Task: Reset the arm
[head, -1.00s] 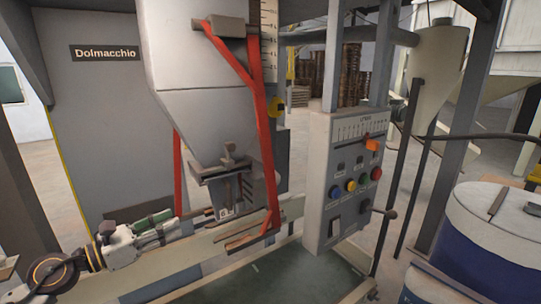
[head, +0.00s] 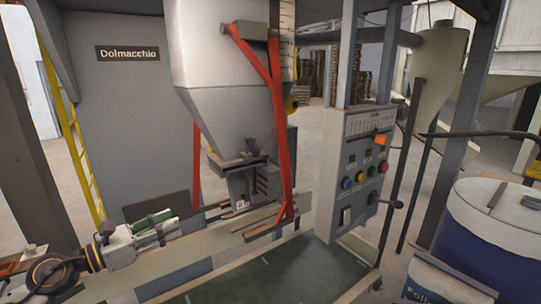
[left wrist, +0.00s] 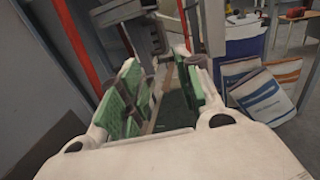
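My left arm comes in from the lower left in the head view. Its gripper (head: 152,228), with green finger pads, points right, in front of the grey sack filler and left of its spout (head: 240,180). In the left wrist view the two green-padded fingers (left wrist: 165,95) stand apart with a clear gap. No object is held between them. My right gripper is in neither view.
A control panel (head: 355,175) with coloured buttons stands to the right. A blue and white drum (head: 490,240) is at far right. Printed sacks (left wrist: 265,95) show in the left wrist view.

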